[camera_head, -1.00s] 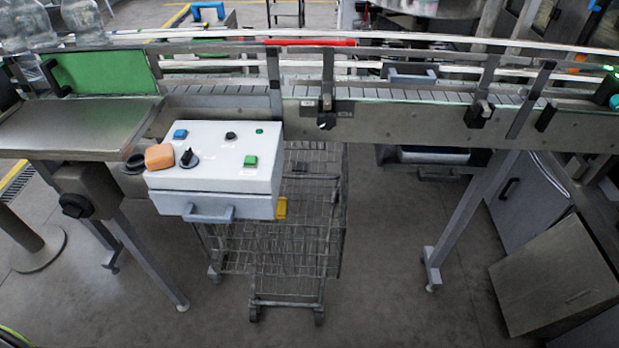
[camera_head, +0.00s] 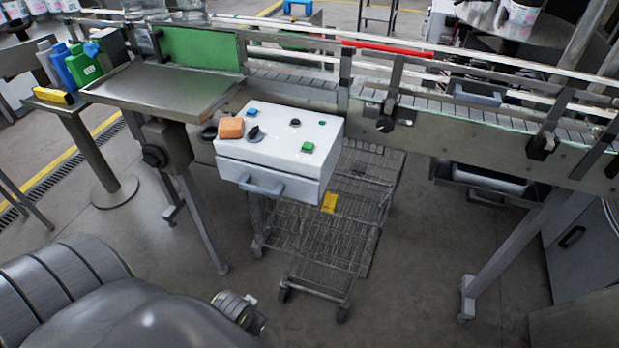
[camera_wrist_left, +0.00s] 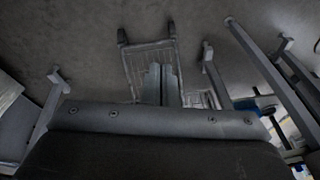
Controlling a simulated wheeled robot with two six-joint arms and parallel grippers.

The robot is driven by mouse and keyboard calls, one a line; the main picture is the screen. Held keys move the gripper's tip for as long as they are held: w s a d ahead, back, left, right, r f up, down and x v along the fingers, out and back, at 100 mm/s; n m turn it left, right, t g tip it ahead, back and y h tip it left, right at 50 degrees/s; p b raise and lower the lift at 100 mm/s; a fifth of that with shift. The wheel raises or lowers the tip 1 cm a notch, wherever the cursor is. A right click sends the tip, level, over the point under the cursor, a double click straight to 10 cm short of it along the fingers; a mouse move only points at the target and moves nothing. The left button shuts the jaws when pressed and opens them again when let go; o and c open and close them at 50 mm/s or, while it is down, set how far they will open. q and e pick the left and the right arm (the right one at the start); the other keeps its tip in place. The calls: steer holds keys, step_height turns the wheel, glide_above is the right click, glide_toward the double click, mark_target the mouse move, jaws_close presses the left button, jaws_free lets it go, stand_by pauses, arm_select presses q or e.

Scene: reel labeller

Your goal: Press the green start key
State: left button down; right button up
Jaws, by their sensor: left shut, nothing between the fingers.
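The green start key (camera_head: 307,147) is a small square button on the sloped top of a white control box (camera_head: 318,132), near its right front. The key is in plain sight, with nothing over it. The same top has a blue key (camera_head: 252,113), a black round button (camera_head: 295,122), a black knob (camera_head: 254,134) and a small green lamp (camera_head: 322,123). My left arm fills the lower left of the head view, well apart from the box. My left gripper (camera_wrist_left: 161,84) shows in the left wrist view, shut and empty, with floor and cart behind it. My right gripper is not in view.
An orange block-like part (camera_head: 230,128) sits at the box's left edge. A grey handle (camera_head: 262,187) juts from its front. A wire cart (camera_head: 340,215) stands below. The conveyor (camera_head: 420,132) runs behind. A metal side table (camera_head: 165,90) and bottles (camera_head: 83,66) are at left.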

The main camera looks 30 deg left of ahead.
arm_select(q)
step_height(320, 180, up, 7)
steer(key=w, duration=0.3)
step_height(320, 180, up, 35)
steer(key=m+t+h+p, duration=0.1)
steer(key=m+t+h, duration=0.35)
steer(key=m, duration=0.75)
glide_above(304, 147)
steer(key=t+y, duration=0.1)
steer(key=t, duration=0.1)
steer(key=shift+f+g, duration=0.25)
step_height(304, 147, down, 7)
steer(key=b, duration=0.7)
steer(key=shift+r+b, duration=0.15)
steer(key=shift+b, duration=0.15)
steer(key=shift+f, duration=1.1)
